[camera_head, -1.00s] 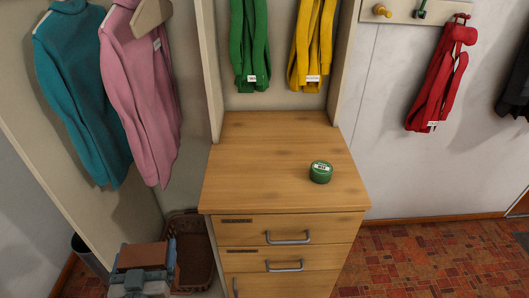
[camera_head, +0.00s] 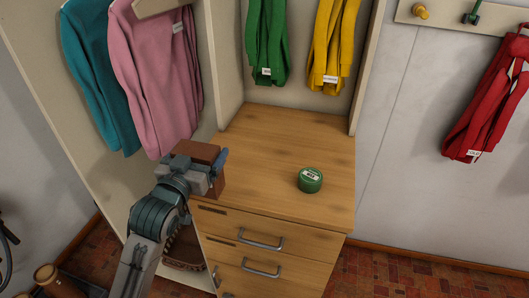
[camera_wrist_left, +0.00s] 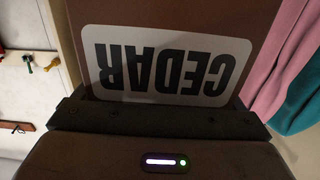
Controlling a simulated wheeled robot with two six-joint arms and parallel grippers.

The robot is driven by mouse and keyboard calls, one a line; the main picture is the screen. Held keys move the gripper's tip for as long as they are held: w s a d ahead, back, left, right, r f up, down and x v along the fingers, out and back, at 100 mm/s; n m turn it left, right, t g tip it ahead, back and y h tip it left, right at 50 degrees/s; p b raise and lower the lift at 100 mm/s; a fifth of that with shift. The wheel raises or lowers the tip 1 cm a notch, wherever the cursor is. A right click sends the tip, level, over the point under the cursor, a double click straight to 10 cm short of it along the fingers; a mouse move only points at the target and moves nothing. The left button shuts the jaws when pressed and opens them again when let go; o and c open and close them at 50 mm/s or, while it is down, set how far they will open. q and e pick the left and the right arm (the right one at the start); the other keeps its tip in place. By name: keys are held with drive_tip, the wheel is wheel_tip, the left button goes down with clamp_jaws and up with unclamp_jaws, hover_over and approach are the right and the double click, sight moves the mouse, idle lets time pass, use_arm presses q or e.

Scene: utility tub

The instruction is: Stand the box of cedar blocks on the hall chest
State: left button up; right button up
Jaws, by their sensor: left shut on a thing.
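The brown box of cedar blocks (camera_head: 203,152) is in my left gripper (camera_head: 196,170) at the left front edge of the hall chest (camera_head: 285,150). In the left wrist view the box (camera_wrist_left: 170,20) fills the middle, with a white label reading CEDAR upside down. My left gripper is shut on the box. Part of the box is hidden behind the gripper in the head view. I cannot tell whether the box touches the wooden top. My right gripper is not in view.
A round green tin (camera_head: 310,180) stands on the chest top, right of the middle. The top behind and left of it is clear. Pink (camera_head: 155,80) and teal (camera_head: 100,80) sweaters hang to the left. Green (camera_head: 266,40) and yellow (camera_head: 333,40) scarves hang above the chest.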

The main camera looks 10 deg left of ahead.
use_arm(q)
drive_tip(key=w+d+f+p, duration=0.3)
drive_tip(key=w+d+f, duration=0.2)
drive_tip(key=w, duration=0.8)
drive_tip(key=d, duration=0.3)
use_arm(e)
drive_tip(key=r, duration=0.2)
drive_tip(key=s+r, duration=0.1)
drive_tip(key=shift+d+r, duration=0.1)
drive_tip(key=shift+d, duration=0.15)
use_arm(q)
drive_tip(key=shift+f, duration=0.1)
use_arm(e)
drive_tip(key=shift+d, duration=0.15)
use_arm(q)
drive_tip(key=o, duration=0.9)
drive_tip(key=shift+c, duration=0.2)
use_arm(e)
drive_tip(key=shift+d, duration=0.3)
use_arm(q)
drive_tip(key=s+b, duration=0.1)
drive_tip(key=s, duration=1.1)
drive_tip(key=shift+a+b, duration=0.25)
drive_tip(key=shift+b, duration=0.15)
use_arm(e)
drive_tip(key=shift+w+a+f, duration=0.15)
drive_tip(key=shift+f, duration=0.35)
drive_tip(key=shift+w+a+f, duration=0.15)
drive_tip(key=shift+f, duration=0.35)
